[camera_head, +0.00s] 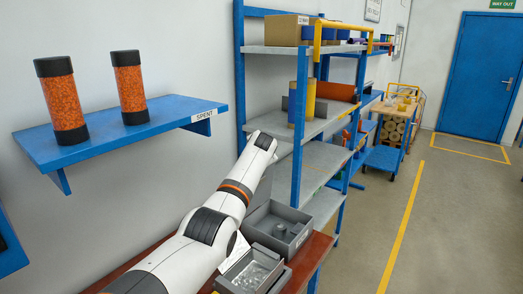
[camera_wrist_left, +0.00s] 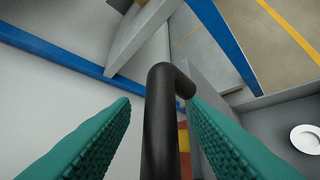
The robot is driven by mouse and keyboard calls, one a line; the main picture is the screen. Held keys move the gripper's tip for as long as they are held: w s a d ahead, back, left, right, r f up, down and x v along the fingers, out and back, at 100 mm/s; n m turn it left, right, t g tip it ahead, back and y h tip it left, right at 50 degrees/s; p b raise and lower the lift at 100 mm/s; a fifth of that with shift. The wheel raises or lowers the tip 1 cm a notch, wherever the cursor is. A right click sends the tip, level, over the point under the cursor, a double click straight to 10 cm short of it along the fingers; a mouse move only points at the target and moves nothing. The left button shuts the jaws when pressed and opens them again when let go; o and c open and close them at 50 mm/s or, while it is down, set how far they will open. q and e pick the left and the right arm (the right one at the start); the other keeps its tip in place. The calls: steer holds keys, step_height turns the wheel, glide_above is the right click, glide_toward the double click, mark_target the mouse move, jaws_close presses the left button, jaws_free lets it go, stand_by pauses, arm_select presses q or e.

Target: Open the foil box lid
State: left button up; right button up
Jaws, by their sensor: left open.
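My left gripper (camera_wrist_left: 160,140) shows in the wrist view as two green ridged fingers, open, one on each side of a black bent handle bar (camera_wrist_left: 161,115). Gaps show between the bar and both fingers. What the bar is fixed to is hidden. In the head view my left arm reaches up from the bottom left, and its gripper is hidden. A grey box with shiny crumpled contents (camera_head: 252,277) sits at the bottom, partly behind my arm. A pale slanted panel (camera_head: 235,251) stands at its back; I cannot tell whether it is the lid. My right gripper is out of view.
A larger grey tray (camera_head: 303,238) with a round post stands behind the box on the brown bench (camera_head: 318,250). A blue wall shelf (camera_head: 110,135) holds two orange-filled cylinders. A blue-framed rack (camera_head: 298,130) stands beyond. Open floor lies to the right.

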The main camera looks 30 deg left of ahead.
arm_select(q)
steer(key=b+v, duration=0.2)
steer(key=v, duration=0.9)
steer(key=shift+b, duration=0.3)
steer(key=shift+f, duration=0.1)
